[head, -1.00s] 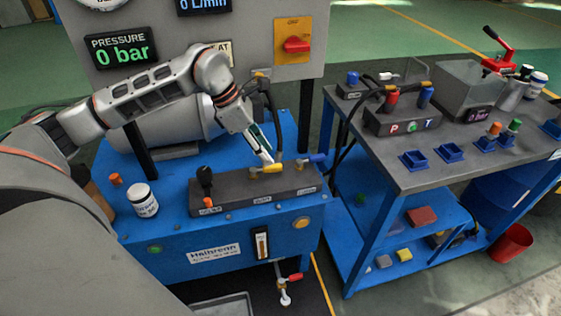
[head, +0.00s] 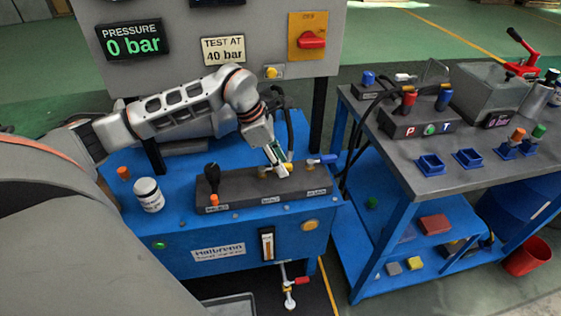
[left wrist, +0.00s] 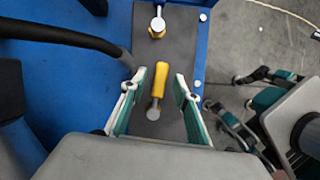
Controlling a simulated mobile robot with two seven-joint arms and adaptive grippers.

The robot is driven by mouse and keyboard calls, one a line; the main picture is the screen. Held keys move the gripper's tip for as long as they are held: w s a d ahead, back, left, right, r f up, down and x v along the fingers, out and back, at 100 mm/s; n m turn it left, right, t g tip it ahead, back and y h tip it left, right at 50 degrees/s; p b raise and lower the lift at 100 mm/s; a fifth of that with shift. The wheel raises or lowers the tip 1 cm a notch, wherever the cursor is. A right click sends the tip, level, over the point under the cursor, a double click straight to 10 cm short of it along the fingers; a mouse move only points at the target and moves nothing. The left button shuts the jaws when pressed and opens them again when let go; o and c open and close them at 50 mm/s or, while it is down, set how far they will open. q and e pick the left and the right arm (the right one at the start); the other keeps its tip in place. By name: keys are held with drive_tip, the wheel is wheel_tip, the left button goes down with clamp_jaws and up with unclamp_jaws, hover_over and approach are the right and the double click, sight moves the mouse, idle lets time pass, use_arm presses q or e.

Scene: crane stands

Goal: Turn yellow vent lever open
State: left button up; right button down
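The yellow vent lever (left wrist: 159,84) sits on the dark valve block (left wrist: 178,50) and lies lengthwise between the fingers of my left gripper (left wrist: 159,85). Those fingers are open, with a gap on both sides of the lever. My right gripper (left wrist: 222,91) shows at the right of the left wrist view, open and empty, above the floor. The pressure display (head: 133,40) reads 0 bar.
A black hose (left wrist: 70,38) runs close to my left gripper. A white jar (head: 148,195) stands on the blue stand. A second bench (head: 400,165) is at right.

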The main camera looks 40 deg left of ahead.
use_arm(q)
clamp_jaws()
drive_tip(key=shift+s+d+r+m+g, duration=0.1)
drive_tip(key=shift+s+d+m+g, duration=0.15)
drive_tip(key=shift+m, duration=0.65)
drive_tip(key=shift+s+d+m+g+h, duration=0.15)
drive_tip(key=shift+s+m+g+h, duration=0.15)
drive_tip(key=shift+m, duration=0.4)
unclamp_jaws()
